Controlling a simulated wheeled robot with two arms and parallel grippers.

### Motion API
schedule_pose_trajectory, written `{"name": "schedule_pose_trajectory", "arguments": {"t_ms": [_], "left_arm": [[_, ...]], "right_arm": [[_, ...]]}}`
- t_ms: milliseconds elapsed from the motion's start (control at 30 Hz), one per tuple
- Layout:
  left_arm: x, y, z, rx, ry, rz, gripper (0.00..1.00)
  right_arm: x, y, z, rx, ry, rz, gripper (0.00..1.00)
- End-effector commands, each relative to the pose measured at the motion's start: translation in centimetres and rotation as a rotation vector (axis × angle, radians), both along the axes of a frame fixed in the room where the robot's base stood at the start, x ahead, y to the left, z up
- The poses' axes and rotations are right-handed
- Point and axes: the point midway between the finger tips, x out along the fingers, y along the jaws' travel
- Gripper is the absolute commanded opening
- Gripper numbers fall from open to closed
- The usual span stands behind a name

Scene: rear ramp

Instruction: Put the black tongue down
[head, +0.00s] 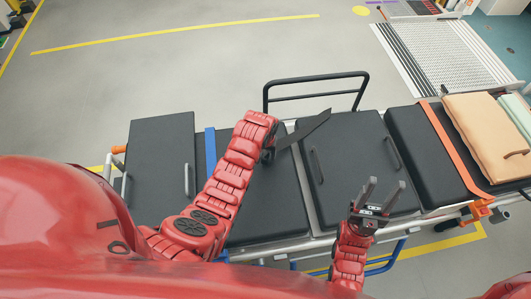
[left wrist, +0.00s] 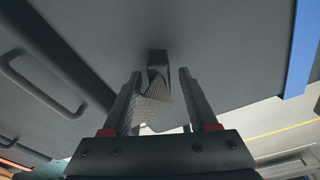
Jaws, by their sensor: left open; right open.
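The black tongue (head: 308,127) shows in the head view as a dark flat strip slanting up to the right from beside my left gripper (head: 269,153), over the dark stretcher pad. In the left wrist view a dark block with a ribbed grey strip, seemingly the tongue (left wrist: 158,62), lies between the two fingers of my left gripper (left wrist: 160,74). Gaps show beside the block, and the fingers are apart. In the head view the arm hides most of these fingers. My right gripper (head: 385,184) is open and empty, above the front edge of the stretcher.
The stretcher has several dark pads (head: 160,150) with grey handles, a blue strap (head: 210,150) and an orange strap (head: 450,150). A black rail (head: 317,97) stands at its far side. A tan bag (head: 487,137) lies at the right. Floor beyond is clear, with a metal ramp (head: 455,55).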

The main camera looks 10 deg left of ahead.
Motion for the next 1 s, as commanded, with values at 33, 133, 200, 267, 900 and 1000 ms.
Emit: {"name": "schedule_pose_trajectory", "arguments": {"t_ms": [33, 133, 200, 267, 900, 1000], "left_arm": [[0.0, 0.0, 0.0, 0.000, 0.000, 0.000, 0.59], [0.0, 0.0, 0.5, 0.000, -0.001, 0.000, 0.59], [0.1, 0.0, 0.7, -0.001, -0.005, 0.000, 0.59], [0.1, 0.0, 1.1, -0.001, -0.005, 0.000, 0.59], [-1.4, 0.0, 12.1, 0.001, 0.001, -0.002, 0.59], [-1.4, 0.0, 12.3, 0.001, 0.001, -0.002, 0.59]], "right_arm": [[0.0, 0.0, 0.0, 0.000, 0.000, 0.000, 0.50], [0.0, 0.0, 0.5, 0.000, 0.000, 0.000, 0.50], [0.0, 0.0, 0.0, 0.000, 0.000, 0.000, 0.50], [0.0, 0.0, -0.2, 0.000, 0.000, 0.000, 0.50], [0.0, 0.0, 2.5, 0.000, 0.000, 0.000, 0.50], [0.0, 0.0, 2.8, 0.000, 0.000, 0.000, 0.50]]}}
